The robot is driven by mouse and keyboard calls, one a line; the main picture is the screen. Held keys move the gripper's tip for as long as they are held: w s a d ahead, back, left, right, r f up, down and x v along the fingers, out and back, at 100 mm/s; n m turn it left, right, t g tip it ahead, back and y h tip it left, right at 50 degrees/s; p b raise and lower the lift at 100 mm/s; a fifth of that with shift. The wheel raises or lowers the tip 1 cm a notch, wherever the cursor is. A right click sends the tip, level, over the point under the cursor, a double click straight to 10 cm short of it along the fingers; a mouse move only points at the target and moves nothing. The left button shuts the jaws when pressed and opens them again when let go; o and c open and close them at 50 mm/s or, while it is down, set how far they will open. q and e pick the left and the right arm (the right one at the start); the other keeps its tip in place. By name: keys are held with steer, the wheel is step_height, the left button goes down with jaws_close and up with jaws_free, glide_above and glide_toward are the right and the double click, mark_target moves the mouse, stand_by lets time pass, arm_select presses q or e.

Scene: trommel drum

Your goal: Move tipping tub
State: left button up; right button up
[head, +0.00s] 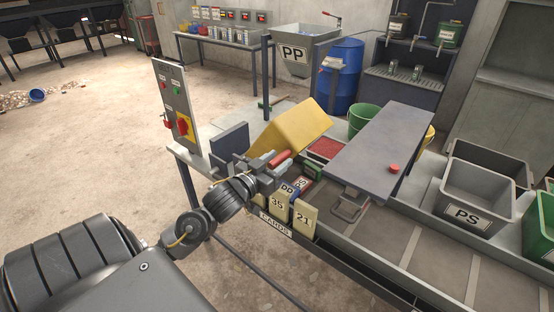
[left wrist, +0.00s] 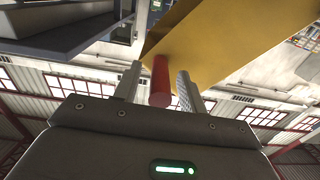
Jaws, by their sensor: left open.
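The yellow tipping tub (head: 296,126) is tilted near the left end of the bench in the head view. Its red handle (head: 281,158) sticks out toward my left gripper (head: 272,168). In the left wrist view the tub (left wrist: 225,45) fills the upper right, and the red handle (left wrist: 160,82) lies between the two fingers of my left gripper (left wrist: 159,74). The fingers are apart, with a narrow gap on each side of the handle. My right gripper is in neither view.
A control panel (head: 172,108) with a red switch stands left of the tub. A grey flat panel (head: 376,142) with a red knob lies to the right. A card holder (head: 276,226) with numbered cards sits below the gripper. A grey PS bin (head: 478,187) stands far right.

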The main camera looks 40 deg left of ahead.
arm_select(q)
steer(key=shift+w+f, duration=0.1)
jaws_close()
stand_by(0.4)
